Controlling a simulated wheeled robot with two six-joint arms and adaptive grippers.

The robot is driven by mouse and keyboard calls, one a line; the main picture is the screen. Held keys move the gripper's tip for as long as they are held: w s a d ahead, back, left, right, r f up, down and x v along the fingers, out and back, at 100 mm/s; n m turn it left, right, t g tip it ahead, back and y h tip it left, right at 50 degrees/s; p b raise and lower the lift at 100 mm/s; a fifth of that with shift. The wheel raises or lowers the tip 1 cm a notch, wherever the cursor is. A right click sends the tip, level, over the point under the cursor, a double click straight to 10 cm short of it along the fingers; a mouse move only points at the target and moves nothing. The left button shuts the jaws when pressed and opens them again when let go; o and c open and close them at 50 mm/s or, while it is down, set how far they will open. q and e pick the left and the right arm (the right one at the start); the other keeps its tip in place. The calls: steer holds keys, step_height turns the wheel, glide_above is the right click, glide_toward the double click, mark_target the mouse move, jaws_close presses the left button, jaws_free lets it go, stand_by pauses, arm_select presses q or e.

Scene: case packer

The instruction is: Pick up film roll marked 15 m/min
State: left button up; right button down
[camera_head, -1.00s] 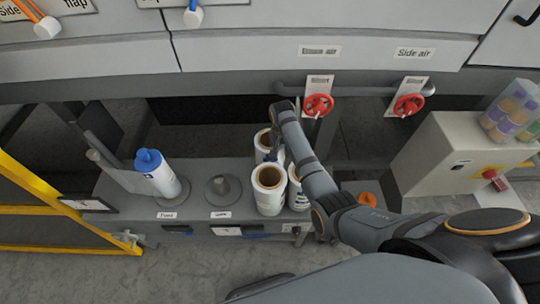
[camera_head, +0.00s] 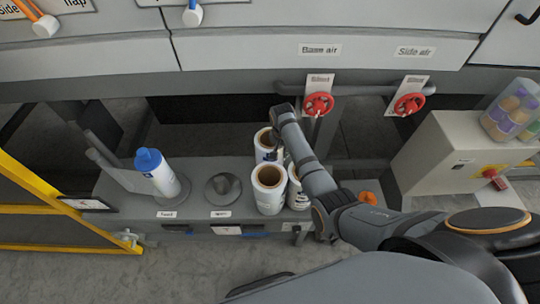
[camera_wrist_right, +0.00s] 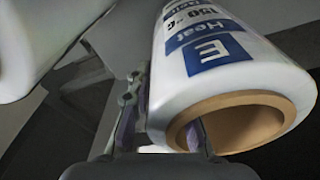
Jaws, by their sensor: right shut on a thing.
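Three white film rolls with brown cores stand close together on the grey bench: a back one (camera_head: 264,143), a front one (camera_head: 269,190) and a right one (camera_head: 298,190), partly behind my arm. My right gripper (camera_head: 282,154) reaches down among them, its fingertips largely hidden in the head view. In the right wrist view, my right gripper (camera_wrist_right: 163,128) is shut on the wall of a film roll (camera_wrist_right: 215,65), one finger outside and one in the core. Its label reads "E", "Heat" and "150 °C"; no "15 m/min" is legible. My left gripper is not in view.
A white cylinder with a blue top (camera_head: 155,172) leans on the bench's left, beside an empty grey round mount (camera_head: 222,187). Red valve wheels (camera_head: 318,105) hang above the rolls. A grey control box (camera_head: 440,155) stands right; a yellow rail (camera_head: 40,185) is left.

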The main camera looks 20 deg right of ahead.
steer(key=shift+w+r, duration=0.1)
steer(key=shift+r, duration=0.05)
steer(key=shift+r, duration=0.3)
step_height(320, 180, up, 9)
steer(key=shift+r+b, duration=0.1)
steer(key=shift+b, duration=0.2)
